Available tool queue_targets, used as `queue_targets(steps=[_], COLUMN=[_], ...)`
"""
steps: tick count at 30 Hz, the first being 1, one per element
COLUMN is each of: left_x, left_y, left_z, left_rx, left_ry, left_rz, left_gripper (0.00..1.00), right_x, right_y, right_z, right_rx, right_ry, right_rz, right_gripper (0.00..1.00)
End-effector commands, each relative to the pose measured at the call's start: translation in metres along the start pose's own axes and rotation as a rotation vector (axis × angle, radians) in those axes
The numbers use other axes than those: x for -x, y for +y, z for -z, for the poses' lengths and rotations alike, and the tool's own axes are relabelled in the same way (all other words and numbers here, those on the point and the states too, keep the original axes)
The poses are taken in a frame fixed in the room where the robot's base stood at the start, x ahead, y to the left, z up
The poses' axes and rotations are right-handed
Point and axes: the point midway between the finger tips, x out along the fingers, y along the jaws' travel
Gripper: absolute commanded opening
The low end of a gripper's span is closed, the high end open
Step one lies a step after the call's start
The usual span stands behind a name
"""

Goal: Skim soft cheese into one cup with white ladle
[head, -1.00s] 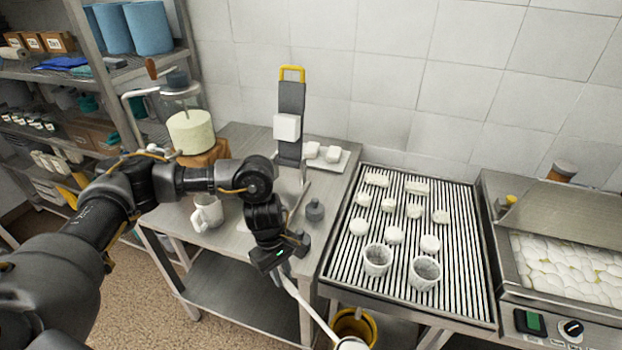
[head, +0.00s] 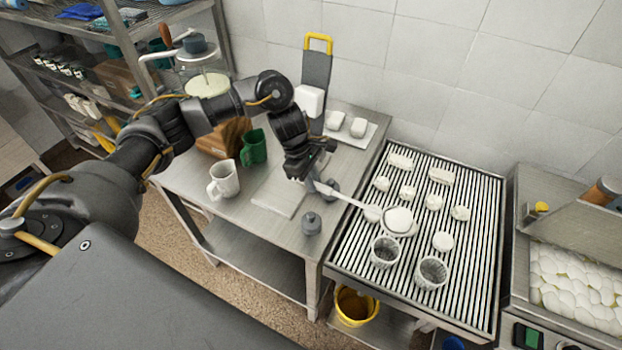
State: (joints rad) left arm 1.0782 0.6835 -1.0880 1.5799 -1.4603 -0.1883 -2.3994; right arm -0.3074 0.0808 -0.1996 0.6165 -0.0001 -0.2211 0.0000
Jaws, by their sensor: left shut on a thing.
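My left gripper (head: 308,177) is shut on the handle of the white ladle (head: 350,198), above the right edge of the steel table. The ladle's bowl (head: 399,221) is over the slatted drain rack and looks filled with something white. Two perforated cups (head: 384,252) (head: 432,272) stand at the front of the rack, just in front of the bowl. The soft cheese, as white lumps (head: 562,275), fills the vat at the right. My right gripper is not in view.
Several white cheeses (head: 442,241) stand on the drain rack (head: 460,300). A white mug (head: 223,180), a green mug (head: 253,147) and grey weights (head: 312,224) are on the table (head: 255,235). A yellow bucket (head: 355,308) is below the rack.

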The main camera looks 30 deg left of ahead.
Motion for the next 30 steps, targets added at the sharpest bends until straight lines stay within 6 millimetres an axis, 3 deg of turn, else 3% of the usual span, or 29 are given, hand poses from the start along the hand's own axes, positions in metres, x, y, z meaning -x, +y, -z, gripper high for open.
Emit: queue_targets(steps=[9,30], left_x=[-0.006,-0.009], left_y=[-0.003,-0.006], left_z=[0.004,0.005], left_rx=[-0.053,-0.173], left_ry=[0.000,0.001], left_rz=[-0.133,-0.409], left_gripper=[0.00,0.00], right_x=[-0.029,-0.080], right_y=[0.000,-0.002], right_z=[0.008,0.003], right_rx=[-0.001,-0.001], right_ry=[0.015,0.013], right_rz=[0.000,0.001], right_gripper=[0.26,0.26])
